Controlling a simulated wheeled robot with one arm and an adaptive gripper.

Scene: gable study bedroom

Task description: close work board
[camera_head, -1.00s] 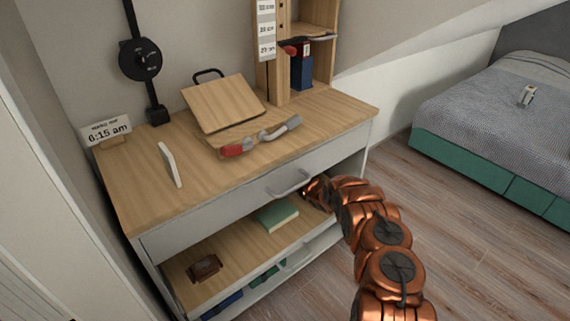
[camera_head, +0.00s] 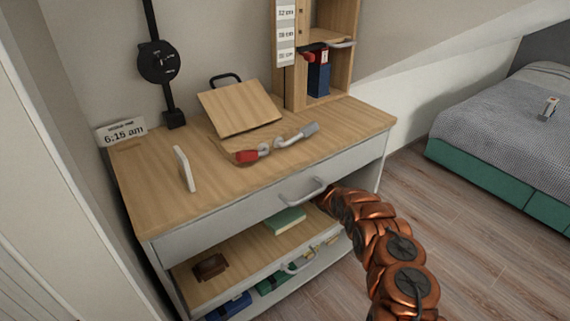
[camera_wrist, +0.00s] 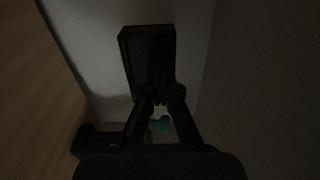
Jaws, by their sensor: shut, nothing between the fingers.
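A wooden board (camera_head: 244,252) lies level below the grey drawer front (camera_head: 215,228) of the desk. A green book (camera_head: 285,220) and a small brown object (camera_head: 210,267) rest on it. A second, smaller wooden board (camera_head: 238,108) with a black handle stands tilted on the desktop; I cannot tell which is the work board. My copper arm reaches into the opening under the drawer's right end, where its tip is hidden in the head view. In the dark wrist view my gripper (camera_wrist: 158,100) is shut and empty, near a dark block (camera_wrist: 148,60) and a wooden surface (camera_wrist: 30,100) at left.
A lower drawer with a handle (camera_head: 300,262) holds blue and green items. A bed (camera_head: 500,135) stands right; the floor between is clear.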

